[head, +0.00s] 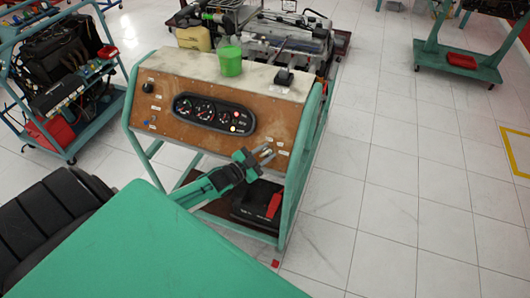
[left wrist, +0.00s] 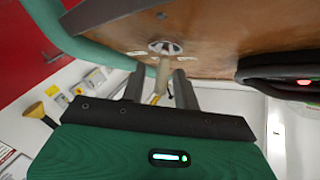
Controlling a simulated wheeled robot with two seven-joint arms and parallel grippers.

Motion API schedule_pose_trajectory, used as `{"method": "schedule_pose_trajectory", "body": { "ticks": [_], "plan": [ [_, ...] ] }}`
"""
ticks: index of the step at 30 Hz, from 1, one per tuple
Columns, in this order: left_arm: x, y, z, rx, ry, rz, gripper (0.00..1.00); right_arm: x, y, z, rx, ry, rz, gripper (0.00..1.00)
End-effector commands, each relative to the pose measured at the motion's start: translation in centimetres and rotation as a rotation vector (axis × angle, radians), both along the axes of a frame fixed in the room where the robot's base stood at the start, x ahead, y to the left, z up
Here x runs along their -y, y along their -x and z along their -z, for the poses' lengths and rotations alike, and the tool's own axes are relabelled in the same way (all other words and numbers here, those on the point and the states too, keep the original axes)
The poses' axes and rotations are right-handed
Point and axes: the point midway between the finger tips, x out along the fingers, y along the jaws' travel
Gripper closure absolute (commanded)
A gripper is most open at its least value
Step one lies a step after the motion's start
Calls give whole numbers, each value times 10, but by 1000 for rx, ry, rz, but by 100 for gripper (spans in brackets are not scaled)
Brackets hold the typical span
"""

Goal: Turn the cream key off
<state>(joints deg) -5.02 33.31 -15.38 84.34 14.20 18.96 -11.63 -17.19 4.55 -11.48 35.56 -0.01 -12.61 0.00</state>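The cream key (left wrist: 163,76) sticks out from a round metal switch (left wrist: 165,47) on the brown wooden panel of the engine trainer. My left gripper (left wrist: 159,72) is open, with one dark finger on each side of the key. A gap shows between the key and each finger. In the head view my left gripper (head: 266,155) is at the lower right of the panel (head: 180,100), and a small cream bit (head: 267,153) shows between its fingers. My right gripper is not in view.
The gauge cluster (head: 213,113) is left of the gripper, with lit lamps. A green cup (head: 230,62) stands on the trainer's top. A black battery with a red part (head: 274,205) sits on the lower shelf. Open tiled floor lies to the right.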

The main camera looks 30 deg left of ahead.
Motion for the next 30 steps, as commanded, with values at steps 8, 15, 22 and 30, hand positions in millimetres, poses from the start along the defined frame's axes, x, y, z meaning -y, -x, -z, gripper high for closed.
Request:
{"method": "schedule_pose_trajectory", "body": {
  "ticks": [8, 15, 22, 30],
  "plan": [
    [0, 0, 0, 0, 0, 0, 83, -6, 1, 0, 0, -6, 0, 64],
    [0, 0, 0, -1, 0, 0, 100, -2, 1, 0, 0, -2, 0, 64],
    [0, 1, 1, 5, 30, -26, 100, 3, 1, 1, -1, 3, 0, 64],
    [1, 1, 1, 33, 149, -135, 100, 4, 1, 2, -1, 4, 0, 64]
  ]
}}
